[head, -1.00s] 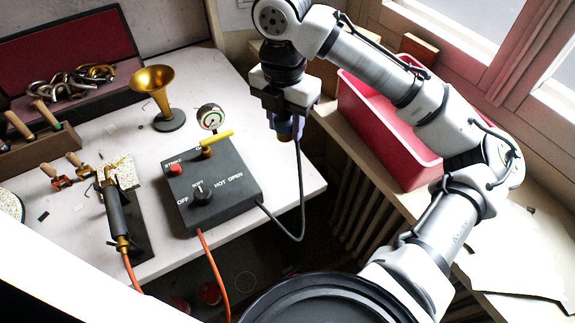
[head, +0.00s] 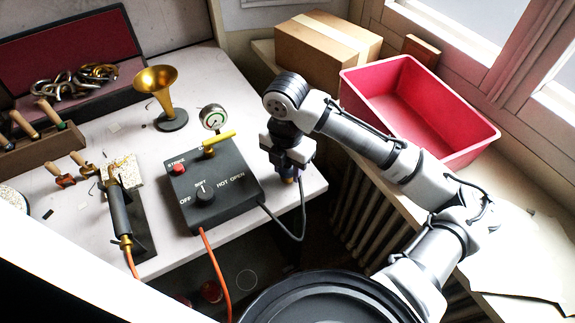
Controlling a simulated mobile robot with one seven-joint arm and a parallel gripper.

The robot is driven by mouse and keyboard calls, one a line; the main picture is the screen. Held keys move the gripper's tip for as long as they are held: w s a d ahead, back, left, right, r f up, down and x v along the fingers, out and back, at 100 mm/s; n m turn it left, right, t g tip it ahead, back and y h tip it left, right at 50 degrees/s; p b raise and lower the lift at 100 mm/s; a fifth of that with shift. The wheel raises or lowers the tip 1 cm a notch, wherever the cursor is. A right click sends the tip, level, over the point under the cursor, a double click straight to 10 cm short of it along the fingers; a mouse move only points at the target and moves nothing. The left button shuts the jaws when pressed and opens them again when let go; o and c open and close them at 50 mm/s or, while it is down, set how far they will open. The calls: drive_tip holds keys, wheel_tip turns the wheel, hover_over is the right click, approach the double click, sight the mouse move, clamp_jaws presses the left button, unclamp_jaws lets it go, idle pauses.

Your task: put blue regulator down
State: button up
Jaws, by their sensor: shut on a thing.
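My gripper (head: 288,165) is low at the right edge of the white workbench (head: 232,78), to the right of the dark control box. Most of the regulator is hidden by my gripper. A dark hose (head: 303,215) hangs near it and runs to the control box (head: 213,190). I cannot tell whether the regulator touches the bench top.
A brass horn (head: 157,87) stands behind. A torch (head: 121,215) lies left. A red bin (head: 420,105) and cardboard box (head: 325,48) stand on the sill.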

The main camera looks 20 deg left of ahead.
drive_tip(key=shift+f, duration=0.25)
drive_tip(key=o, duration=1.2)
drive_tip(key=shift+r, duration=0.1)
wheel_tip(320, 180, up, 12)
drive_tip(key=shift+a+r+b, duration=0.1)
drive_tip(key=shift+r+b, duration=0.1)
drive_tip(key=shift+b, duration=0.4)
